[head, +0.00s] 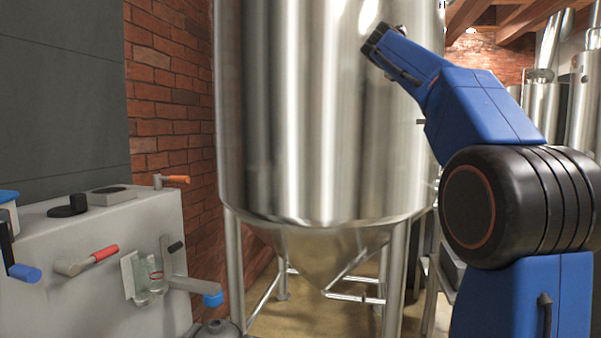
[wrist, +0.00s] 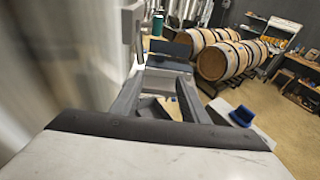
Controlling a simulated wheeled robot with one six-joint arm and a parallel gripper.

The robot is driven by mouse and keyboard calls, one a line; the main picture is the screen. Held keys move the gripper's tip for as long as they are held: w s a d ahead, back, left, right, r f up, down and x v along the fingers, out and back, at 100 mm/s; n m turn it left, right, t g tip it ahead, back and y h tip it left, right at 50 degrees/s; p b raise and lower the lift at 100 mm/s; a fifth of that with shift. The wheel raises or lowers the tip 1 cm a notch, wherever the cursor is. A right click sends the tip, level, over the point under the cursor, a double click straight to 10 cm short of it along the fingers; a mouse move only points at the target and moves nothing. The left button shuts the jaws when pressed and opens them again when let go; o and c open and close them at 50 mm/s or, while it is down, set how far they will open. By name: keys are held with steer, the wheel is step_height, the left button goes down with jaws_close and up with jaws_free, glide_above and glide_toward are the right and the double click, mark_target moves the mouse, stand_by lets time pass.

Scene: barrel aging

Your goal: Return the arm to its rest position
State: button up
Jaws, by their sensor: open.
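My arm is raised and bent on the right of the head view, in front of a large steel tank (head: 315,120). Its far end points up and left across the tank's upper part; I cannot make out the jaws there. In the wrist view my gripper (wrist: 160,75) is open, with its two grey fingers apart. I see nothing held between them.
A grey cabinet (head: 120,235) with a red-handled valve (head: 90,259) and a blue-tipped lever (head: 205,292) stands at left, beside a brick wall (head: 165,90). Wooden barrels (wrist: 222,60) lie in the wrist view, with open floor (wrist: 285,125) to their right.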

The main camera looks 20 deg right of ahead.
steer(key=s+a+f+m+y, duration=0.2)
steer(key=s+a+f+m, duration=0.15)
steer(key=a+f, duration=0.4)
steer(key=s+a+f+m+y, duration=0.3)
steer(key=s+a+f, duration=0.1)
steer(key=f, duration=0.7)
steer(key=s+a+f+m+y, duration=0.2)
steer(key=s+a+f+m, duration=0.15)
steer(key=a+f, duration=0.4)
steer(key=s+a+f+m+y, duration=0.2)
steer(key=s+a+f+m, duration=0.2)
steer(key=s+f, duration=0.4)
steer(key=s+a+f+m+g+y, duration=0.1)
steer(key=s+a+f+m, duration=0.3)
steer(key=f, duration=1.1)
steer(key=s+a+f+m+y, duration=0.4)
steer(key=s+a+f, duration=0.3)
steer(key=s+f, duration=0.5)
steer(key=shift+a+f+m, duration=0.25)
steer(key=shift+f+m, duration=0.1)
steer(key=shift+m, duration=0.05)
